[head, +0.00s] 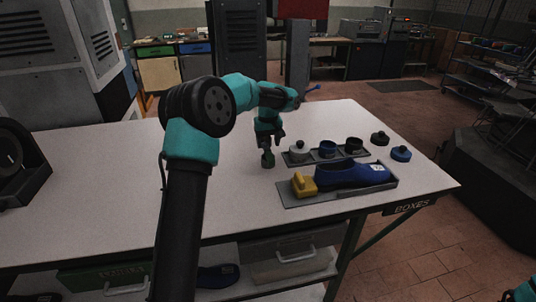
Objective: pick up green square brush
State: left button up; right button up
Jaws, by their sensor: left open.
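A small dark green brush (268,160) stands on the white table, left of the grey trays. My left gripper (270,143) points down right over it, with its fingers at the brush's upper part. The jaws are open. Whether the fingers touch the brush is too small to tell. My right gripper is out of view; only a teal bit of my own arm shows at the bottom right corner.
Black (379,138) and blue (401,153) round pieces lie at right.

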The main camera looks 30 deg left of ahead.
aim_at(268, 151)
pick_arm(q)
jog(key=shift+f, duration=2.3)
jog(key=shift+c, duration=0.4)
jog(key=c, duration=1)
jog(key=shift+r, duration=0.1)
jog(key=shift+r, duration=1.25)
jog(key=shift+s+d+r, duration=0.25)
jog(key=shift+s+r, duration=0.05)
jog(key=shift+r, duration=0.2)
jog(key=s+d+r, duration=0.1)
jog(key=s+d, duration=0.7)
jog(key=s, duration=0.5)
jog(key=shift+r, duration=0.15)
